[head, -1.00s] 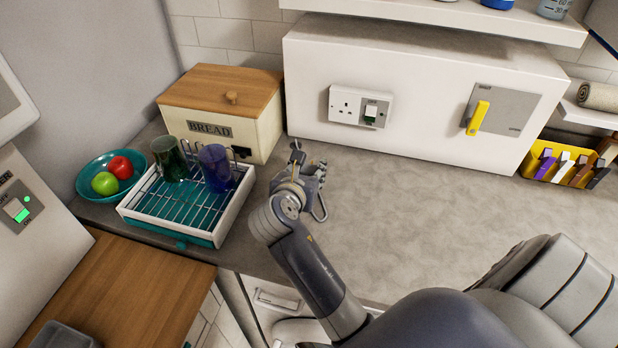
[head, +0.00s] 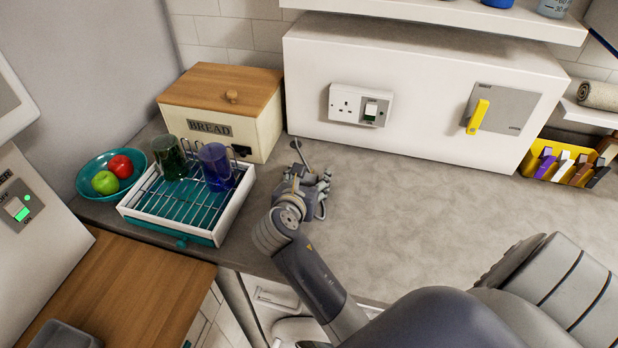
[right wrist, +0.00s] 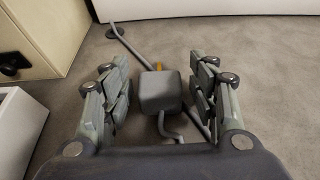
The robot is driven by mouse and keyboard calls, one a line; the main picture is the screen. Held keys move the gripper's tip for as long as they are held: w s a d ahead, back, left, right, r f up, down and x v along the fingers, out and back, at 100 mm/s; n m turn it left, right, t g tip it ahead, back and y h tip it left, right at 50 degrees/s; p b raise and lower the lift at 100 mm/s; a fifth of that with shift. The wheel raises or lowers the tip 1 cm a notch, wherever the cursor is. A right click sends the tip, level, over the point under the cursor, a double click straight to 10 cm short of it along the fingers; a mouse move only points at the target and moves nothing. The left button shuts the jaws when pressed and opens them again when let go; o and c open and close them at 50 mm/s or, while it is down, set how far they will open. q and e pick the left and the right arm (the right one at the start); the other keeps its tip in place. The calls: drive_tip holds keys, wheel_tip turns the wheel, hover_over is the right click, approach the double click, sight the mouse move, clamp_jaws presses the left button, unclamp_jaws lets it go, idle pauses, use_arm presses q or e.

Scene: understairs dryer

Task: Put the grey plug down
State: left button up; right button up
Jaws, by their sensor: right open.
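My right gripper (right wrist: 156,66) is open, with one finger on each side of the plug and gaps between. In the head view the right gripper (head: 311,173) is low over the worktop, right of the dish rack, and hides most of the plug. My left gripper is not in view.
A dish rack (head: 228,229) with a green and a blue cup stands left of the gripper, before a bread bin (head: 259,136). A white box (head: 430,120) with a socket (head: 346,104) and a yellow-handled switch stands behind. The worktop (head: 420,215) to the right is clear.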

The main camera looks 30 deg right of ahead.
drive_tip(key=shift+r, duration=0.15)
drive_tip(key=p+v, duration=0.9)
drive_tip(key=v, duration=0.2)
drive_tip(key=shift+r, duration=0.15)
drive_tip(key=shift+s+a+r, duration=0.1)
drive_tip(key=shift+s+a, duration=0.25)
